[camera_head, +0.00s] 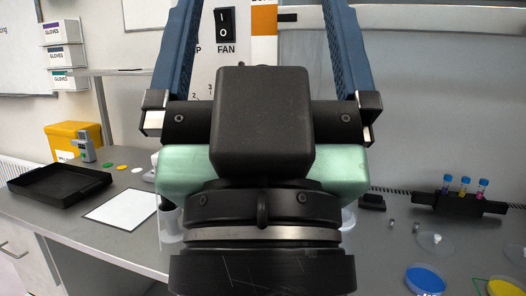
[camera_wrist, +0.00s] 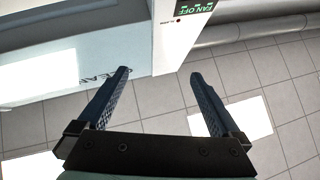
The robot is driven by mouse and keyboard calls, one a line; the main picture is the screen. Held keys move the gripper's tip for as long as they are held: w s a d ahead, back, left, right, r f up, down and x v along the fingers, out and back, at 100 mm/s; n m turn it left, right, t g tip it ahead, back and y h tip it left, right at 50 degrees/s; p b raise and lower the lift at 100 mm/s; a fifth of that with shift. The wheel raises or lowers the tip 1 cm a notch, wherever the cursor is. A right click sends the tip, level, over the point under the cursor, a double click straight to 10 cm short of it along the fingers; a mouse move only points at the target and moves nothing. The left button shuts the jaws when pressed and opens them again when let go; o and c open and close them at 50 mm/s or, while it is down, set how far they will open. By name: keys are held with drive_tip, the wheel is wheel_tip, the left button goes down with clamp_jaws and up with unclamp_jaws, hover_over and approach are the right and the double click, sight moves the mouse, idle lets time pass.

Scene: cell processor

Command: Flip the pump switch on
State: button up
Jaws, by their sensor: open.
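My gripper (camera_head: 262,4) reaches up in front of a white and orange panel (camera_head: 264,55), with its blue fingers spread wide and nothing between them. A black rocker switch (camera_head: 225,24) marked I and O shows between the fingers, above the word FAN. Left of it, only a letter P shows beside the left finger. No pump switch is visible; the left finger and the frame's top edge hide that part. In the wrist view my gripper (camera_wrist: 159,75) is open above the floor, and a small dark display (camera_wrist: 195,7) reads FAN OFF in green.
A black tray (camera_head: 58,188), a yellow box (camera_head: 72,140) and a white sheet (camera_head: 120,208) lie on the left counter. A black tube rack (camera_head: 460,205) and a blue dish (camera_head: 425,280) are at right. Glove boxes (camera_head: 60,55) hang on the left wall.

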wheel_tip(320, 180, up, 13)
drive_tip(key=p, duration=1)
drive_tip(key=shift+p, duration=0.3)
